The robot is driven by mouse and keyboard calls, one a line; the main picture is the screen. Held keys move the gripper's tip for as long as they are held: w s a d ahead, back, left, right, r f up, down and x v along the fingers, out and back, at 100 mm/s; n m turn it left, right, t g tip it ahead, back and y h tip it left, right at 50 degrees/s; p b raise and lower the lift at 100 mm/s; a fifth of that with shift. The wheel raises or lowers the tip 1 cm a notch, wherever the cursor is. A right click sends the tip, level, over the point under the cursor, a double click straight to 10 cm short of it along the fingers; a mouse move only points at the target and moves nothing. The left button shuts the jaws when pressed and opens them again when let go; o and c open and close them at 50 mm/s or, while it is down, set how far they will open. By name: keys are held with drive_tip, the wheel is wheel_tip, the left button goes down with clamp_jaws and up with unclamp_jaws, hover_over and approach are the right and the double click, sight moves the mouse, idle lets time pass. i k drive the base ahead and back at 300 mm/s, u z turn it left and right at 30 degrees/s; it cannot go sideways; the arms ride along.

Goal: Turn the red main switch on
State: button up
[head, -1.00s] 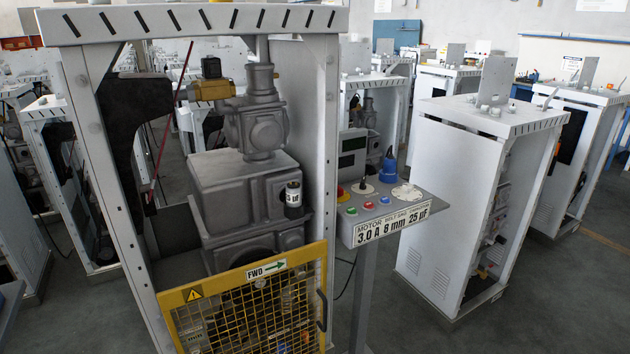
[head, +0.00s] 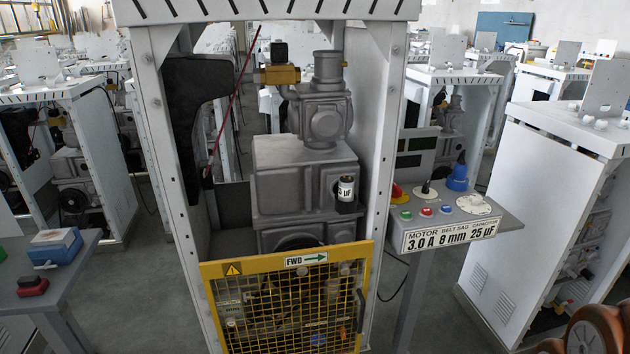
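In the head view, a grey control panel (head: 500,224) on a post stands just right of the dispenser frame. A red part on a yellow base (head: 397,190) sits at its back left corner, partly hidden by the frame's upright. A small red button (head: 427,211) sits at its front between a green button (head: 405,215) and a blue button (head: 446,209). I cannot tell which red part is the main switch, nor its position. My gripper is not in view.
The white dispenser frame (head: 165,150) holds grey machinery behind a yellow mesh guard (head: 290,300). The panel also carries a black lever (head: 426,187), a blue plug (head: 457,177) and a pale disc (head: 473,205). A white cabinet (head: 530,190) stands right; a side table (head: 75,265) stands left.

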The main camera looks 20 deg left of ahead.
sight(396, 193)
drive_tip(key=u, duration=0.25)
drive_tip(key=i, duration=0.25)
drive_tip(key=z, duration=1.65)
drive_tip(key=i, duration=1.05)
drive_tip(key=u, duration=3.5)
